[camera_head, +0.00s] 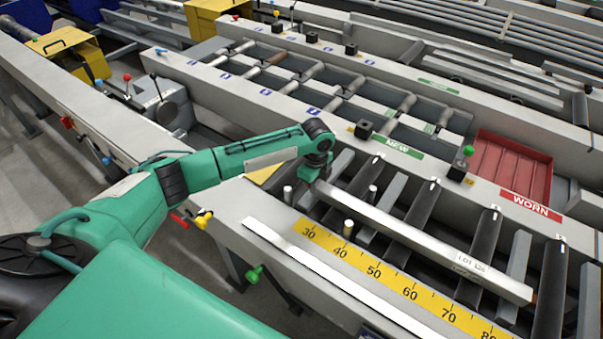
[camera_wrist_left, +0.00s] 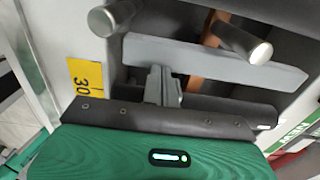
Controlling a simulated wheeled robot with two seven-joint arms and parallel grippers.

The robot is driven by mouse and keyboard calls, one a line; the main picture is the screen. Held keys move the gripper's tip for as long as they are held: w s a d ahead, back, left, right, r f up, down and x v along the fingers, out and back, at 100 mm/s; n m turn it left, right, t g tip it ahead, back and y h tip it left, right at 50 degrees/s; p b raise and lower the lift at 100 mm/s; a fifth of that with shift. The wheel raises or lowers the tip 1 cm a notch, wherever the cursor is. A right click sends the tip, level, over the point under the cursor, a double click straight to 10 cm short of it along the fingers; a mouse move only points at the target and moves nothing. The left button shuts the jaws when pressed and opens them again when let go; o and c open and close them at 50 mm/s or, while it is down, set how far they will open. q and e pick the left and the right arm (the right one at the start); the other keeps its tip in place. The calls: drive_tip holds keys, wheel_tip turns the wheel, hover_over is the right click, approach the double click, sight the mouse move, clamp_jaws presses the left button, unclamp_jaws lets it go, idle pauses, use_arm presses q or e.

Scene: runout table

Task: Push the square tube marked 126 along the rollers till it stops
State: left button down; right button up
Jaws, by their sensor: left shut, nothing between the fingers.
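The square tube marked 126 (camera_head: 420,238) is a long pale bar lying lengthwise across the dark rollers of the runout table. Its label, which reads like LOT 126, is near its right end. My left gripper (camera_head: 312,177) is down at the tube's left end in the head view, and its fingers are mostly hidden there. In the left wrist view the gripper (camera_wrist_left: 163,86) shows its fingers together with nothing between them. I cannot tell if it touches the tube end. The tube is not clearly seen in the wrist view. My right gripper is not in view.
A yellow scale (camera_head: 375,271) runs along the near rail. Steel pins (camera_head: 348,229) stand between the rollers (camera_head: 420,215), beside the tube. Black blocks and a green-knobbed stop (camera_head: 468,151) sit on the far rail, with a red tray (camera_head: 510,165) marked WORN behind.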

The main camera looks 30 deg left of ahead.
sight(390, 225)
use_arm(q)
drive_tip(key=d+p, duration=0.1)
drive_tip(key=d, duration=0.3)
drive_tip(key=s+d+p, duration=0.1)
drive_tip(key=d, duration=0.3)
drive_tip(key=d+p, duration=0.1)
drive_tip(key=d, duration=0.3)
drive_tip(key=shift+s+d+r+p, duration=0.1)
drive_tip(key=shift+s+r+p, duration=0.1)
drive_tip(key=shift+s+p, duration=0.2)
drive_tip(key=d, duration=0.4)
drive_tip(key=s+d+p, duration=0.1)
drive_tip(key=d, duration=0.6)
drive_tip(key=shift+s+d+f, duration=0.15)
drive_tip(key=shift+s+d, duration=0.15)
